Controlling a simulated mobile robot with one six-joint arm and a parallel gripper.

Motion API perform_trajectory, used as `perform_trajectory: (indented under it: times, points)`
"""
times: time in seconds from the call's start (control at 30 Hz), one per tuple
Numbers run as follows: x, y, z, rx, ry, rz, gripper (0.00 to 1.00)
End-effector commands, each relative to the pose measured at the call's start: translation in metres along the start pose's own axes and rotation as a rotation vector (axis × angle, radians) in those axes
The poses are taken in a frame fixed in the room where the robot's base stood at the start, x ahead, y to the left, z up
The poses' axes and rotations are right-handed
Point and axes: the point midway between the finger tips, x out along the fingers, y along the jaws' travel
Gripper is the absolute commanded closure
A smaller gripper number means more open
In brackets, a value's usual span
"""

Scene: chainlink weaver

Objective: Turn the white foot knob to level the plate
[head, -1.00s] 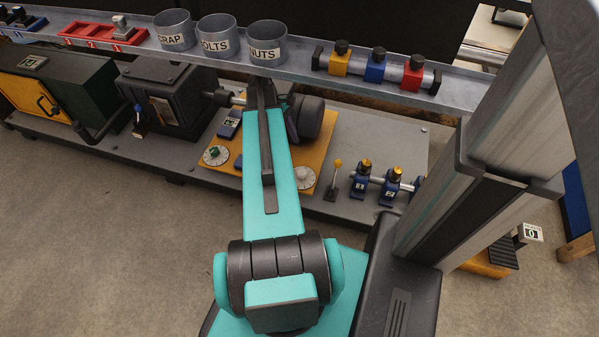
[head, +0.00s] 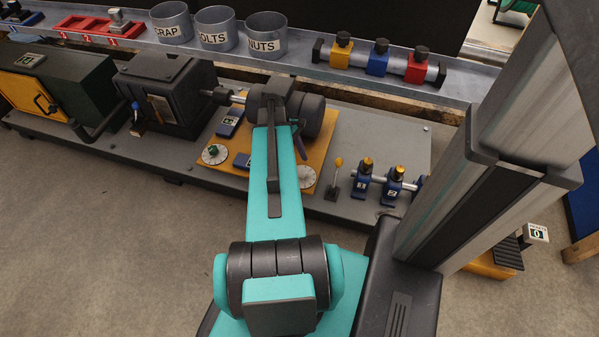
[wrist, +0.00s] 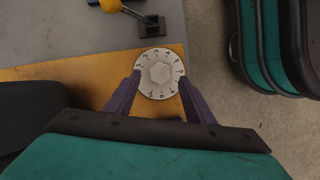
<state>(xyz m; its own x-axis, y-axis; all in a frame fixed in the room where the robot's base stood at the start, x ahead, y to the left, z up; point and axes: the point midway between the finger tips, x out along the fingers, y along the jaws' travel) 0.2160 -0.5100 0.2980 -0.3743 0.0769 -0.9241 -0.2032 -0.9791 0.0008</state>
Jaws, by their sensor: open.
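The white foot knob (head: 306,176) is a round dial with dark marks around its rim, at the front right corner of the yellow plate (head: 318,150). The knob (wrist: 159,73) also shows in the wrist view, with a raised pale hub at its middle. My gripper (wrist: 160,84) is open, its two purple fingers on either side of the knob's lower part in that picture. I cannot tell whether the fingers touch it. In the head view my arm covers much of the plate and most of the gripper.
A yellow-tipped lever (head: 336,174) stands just right of the plate, and blue clamps (head: 393,184) on a rod stand farther right. A shelf with cups (head: 266,36) runs behind and above.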

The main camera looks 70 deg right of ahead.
Motion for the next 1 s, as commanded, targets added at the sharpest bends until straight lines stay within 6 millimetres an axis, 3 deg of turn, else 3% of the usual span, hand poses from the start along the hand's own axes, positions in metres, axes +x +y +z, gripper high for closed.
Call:
perform_trajectory:
  times: [0.1, 0.3, 0.7, 0.97, 1.0]
  points:
    - [0.019, 0.000, 0.000, 0.000, -0.001, -0.002, 0.51]
    - [0.035, 0.000, 0.000, 0.001, -0.001, -0.001, 0.51]
    - [0.039, 0.000, 0.001, 0.001, 0.000, -0.001, 0.51]
    - [0.039, 0.000, 0.001, 0.001, 0.000, 0.000, 0.92]
    - [0.040, -0.017, 0.005, -0.001, 0.001, 0.000, 0.91]
